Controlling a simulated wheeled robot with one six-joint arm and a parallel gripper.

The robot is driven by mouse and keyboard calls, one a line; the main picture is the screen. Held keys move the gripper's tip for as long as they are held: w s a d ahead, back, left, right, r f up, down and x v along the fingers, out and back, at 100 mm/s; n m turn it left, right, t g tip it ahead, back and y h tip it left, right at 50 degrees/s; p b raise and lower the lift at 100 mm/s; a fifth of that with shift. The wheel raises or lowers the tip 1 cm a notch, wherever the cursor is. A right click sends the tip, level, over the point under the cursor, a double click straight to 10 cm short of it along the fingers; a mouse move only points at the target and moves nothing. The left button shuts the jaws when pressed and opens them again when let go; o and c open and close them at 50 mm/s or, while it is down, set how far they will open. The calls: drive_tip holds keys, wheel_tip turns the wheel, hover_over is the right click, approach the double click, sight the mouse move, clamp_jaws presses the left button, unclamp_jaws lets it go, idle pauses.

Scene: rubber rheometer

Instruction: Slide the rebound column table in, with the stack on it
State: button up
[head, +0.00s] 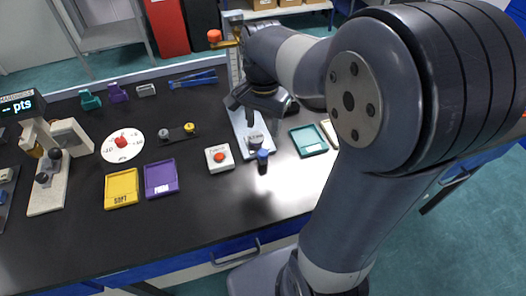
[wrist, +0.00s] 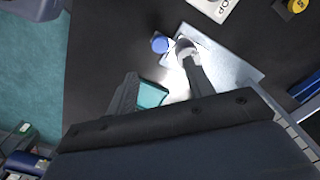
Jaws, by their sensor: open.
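The rebound column (head: 234,62) stands upright on a pale metal base plate (head: 240,120); the plate also shows in the wrist view (wrist: 232,62). A small grey round stack (head: 256,137) sits at the plate's front end, and it shows as a light disc in the wrist view (wrist: 186,47). A blue knob (head: 263,155) stands just in front of it, also in the wrist view (wrist: 159,43). The sliding table under the stack is hard to make out. My gripper (head: 252,113) is open above the plate. In the wrist view its fingers (wrist: 160,78) are apart, one close to the stack.
A white block with a red button (head: 219,157) lies left of the knob. A teal tray (head: 308,140) lies right of the plate. Yellow (head: 121,188) and purple (head: 161,179) trays lie at left. The black bench top is clear in front of the knob.

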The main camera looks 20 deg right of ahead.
sight(263, 151)
wheel_tip(263, 151, down, 10)
drive_tip(key=shift+f, duration=0.15)
drive_tip(key=shift+c, duration=0.2)
clamp_jaws()
idle(0.5)
drive_tip(key=shift+w, duration=0.1)
